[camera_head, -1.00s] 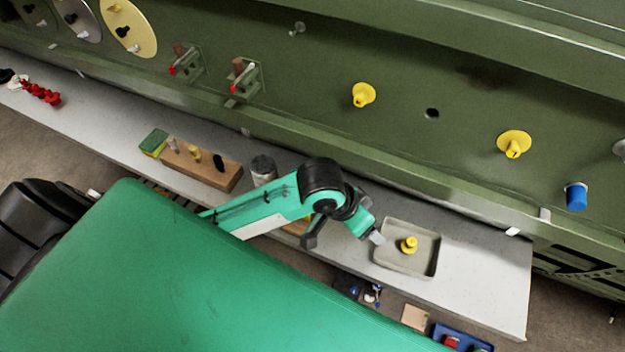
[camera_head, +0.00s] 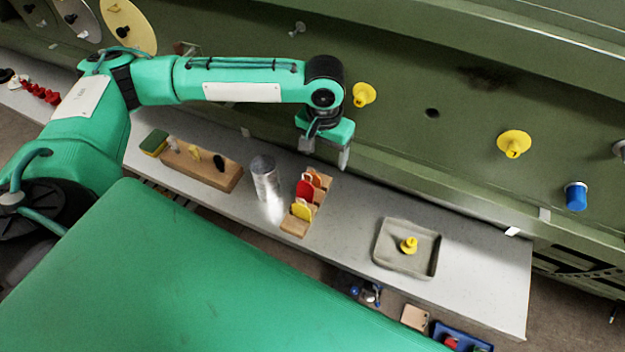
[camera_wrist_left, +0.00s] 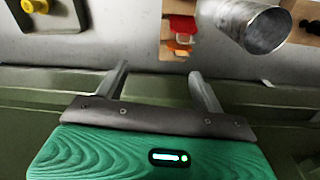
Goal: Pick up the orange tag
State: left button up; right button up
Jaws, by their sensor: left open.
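The orange tag (camera_head: 317,178) stands at the panel-side end of a wooden rack (camera_head: 295,227), behind a red tag (camera_head: 304,189) and a yellow tag (camera_head: 302,210). In the left wrist view the orange tag (camera_wrist_left: 183,39) shows beside the red tag (camera_wrist_left: 182,22). My left gripper (camera_head: 325,155) is open and empty, above the rack's panel-side end and apart from the tag. Its two spread fingers (camera_wrist_left: 158,72) show in the left wrist view, with the rack beyond them. My right gripper is not in view.
A metal can (camera_head: 264,178) stands just left of the rack. A grey tray (camera_head: 405,266) with a yellow part (camera_head: 409,244) lies to the right. A wooden block (camera_head: 205,171) is at the left. The green panel (camera_head: 440,80) rises behind the shelf.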

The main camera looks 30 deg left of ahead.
aim_at(312, 173)
pick_arm(q)
jog(key=shift+n, duration=0.6)
jog(key=a+f+p, duration=0.1)
jog(key=f, duration=0.1)
jog(key=a+f+p, duration=0.1)
jog(key=f, duration=0.4)
jog(key=shift+w+a+p, duration=0.4)
jog(key=f+p, duration=0.3)
jog(key=f, duration=0.1)
jog(key=shift+s+a, duration=0.15)
jog(key=shift+a, duration=0.15)
jog(key=shift+f, duration=0.7)
jog(key=c, duration=1)
jog(key=shift+c, duration=0.2)
